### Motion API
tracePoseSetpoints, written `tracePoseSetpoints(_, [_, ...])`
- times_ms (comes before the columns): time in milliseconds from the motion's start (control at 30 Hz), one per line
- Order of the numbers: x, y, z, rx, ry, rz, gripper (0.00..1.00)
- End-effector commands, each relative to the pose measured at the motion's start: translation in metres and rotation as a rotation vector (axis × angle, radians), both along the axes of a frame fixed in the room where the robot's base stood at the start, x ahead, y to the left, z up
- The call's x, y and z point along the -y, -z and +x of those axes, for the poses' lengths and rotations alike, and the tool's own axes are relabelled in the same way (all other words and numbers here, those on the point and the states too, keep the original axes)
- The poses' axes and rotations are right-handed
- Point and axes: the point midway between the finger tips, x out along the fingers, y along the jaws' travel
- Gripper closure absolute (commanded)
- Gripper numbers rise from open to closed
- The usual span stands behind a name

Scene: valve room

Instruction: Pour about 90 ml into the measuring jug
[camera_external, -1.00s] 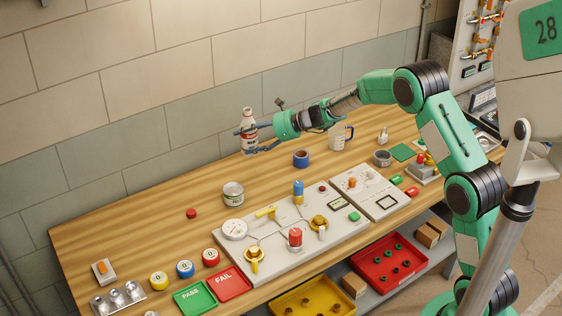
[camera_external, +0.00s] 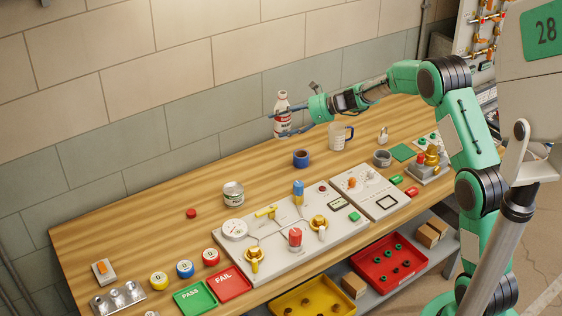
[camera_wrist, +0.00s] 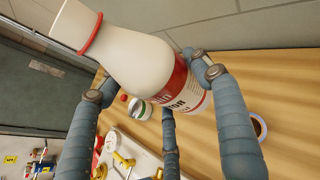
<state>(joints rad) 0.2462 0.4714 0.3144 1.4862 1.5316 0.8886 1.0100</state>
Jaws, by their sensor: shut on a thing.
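My gripper (camera_external: 291,124) is shut on a white bottle (camera_external: 282,108) with a red and white label. It holds the bottle upright in the air above the back of the bench, near the wall. In the wrist view the bottle (camera_wrist: 140,48) sits between the blue-grey fingers (camera_wrist: 165,105), and a red ring circles its neck. The clear measuring jug (camera_external: 337,135) with a dark blue handle stands on the bench to the right of and below the bottle. The jug does not show clearly in the wrist view. The liquid inside the bottle cannot be seen.
A blue tape roll (camera_external: 301,158) lies left of the jug, with a padlock (camera_external: 383,135) and a grey roll (camera_external: 382,158) to its right. A can (camera_external: 233,194) and a red cap (camera_external: 191,213) stand further left. A valve panel (camera_external: 280,250) fills the front.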

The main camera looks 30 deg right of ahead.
Motion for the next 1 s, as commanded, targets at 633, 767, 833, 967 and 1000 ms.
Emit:
tracePoseSetpoints(633, [0.147,0.0,-0.056,-0.014,0.002,0.011,0.71])
tracePoseSetpoints(767, [0.16,0.001,-0.064,-0.016,0.002,0.012,0.71])
tracePoseSetpoints(833, [0.166,0.001,-0.067,-0.018,0.002,0.014,0.71])
tracePoseSetpoints(967, [0.172,0.008,-0.071,-0.022,-0.001,0.016,0.71])
tracePoseSetpoints(1000, [0.171,0.013,-0.071,-0.022,-0.001,0.016,0.71])
